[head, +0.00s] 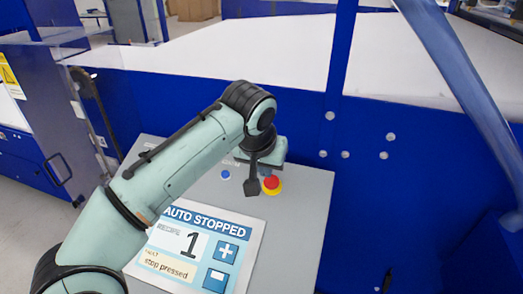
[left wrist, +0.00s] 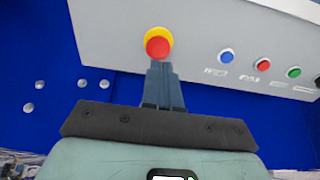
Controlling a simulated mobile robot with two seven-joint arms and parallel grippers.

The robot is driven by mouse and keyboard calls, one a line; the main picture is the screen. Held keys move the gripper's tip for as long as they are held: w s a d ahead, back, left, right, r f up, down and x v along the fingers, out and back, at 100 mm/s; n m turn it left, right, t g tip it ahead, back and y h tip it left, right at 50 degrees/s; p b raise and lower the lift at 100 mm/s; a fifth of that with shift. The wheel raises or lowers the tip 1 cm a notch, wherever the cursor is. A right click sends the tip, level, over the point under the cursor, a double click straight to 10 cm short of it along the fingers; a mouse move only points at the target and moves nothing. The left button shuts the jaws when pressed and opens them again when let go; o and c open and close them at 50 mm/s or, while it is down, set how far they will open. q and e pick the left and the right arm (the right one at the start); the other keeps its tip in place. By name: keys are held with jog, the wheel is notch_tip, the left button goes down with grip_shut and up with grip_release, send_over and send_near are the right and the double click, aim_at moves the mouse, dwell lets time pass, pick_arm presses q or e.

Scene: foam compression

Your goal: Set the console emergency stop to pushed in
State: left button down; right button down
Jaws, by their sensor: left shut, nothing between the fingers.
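The emergency stop is a red mushroom button (head: 271,182) on a yellow ring, on the grey console (head: 305,215) in the head view. It also shows in the left wrist view (left wrist: 158,46), straight beyond my left fingertips. My left gripper (head: 252,188) is shut and empty, just left of the button in the head view. In the left wrist view its closed fingers (left wrist: 160,68) point at the button's lower edge. Whether they touch it I cannot tell. The console screen (head: 195,245) reads "AUTO STOPPED" and "stop pressed". My right gripper is not in view.
A blue button (head: 225,174) sits left of the emergency stop. The left wrist view shows blue (left wrist: 226,56), red (left wrist: 265,65) and green (left wrist: 294,72) buttons in a row. A blue machine wall (head: 380,180) stands behind and right of the console.

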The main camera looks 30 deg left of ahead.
pick_arm(q)
jog(key=v, duration=0.7)
jog(key=shift+r, duration=0.15)
jog(key=shift+s, duration=0.1)
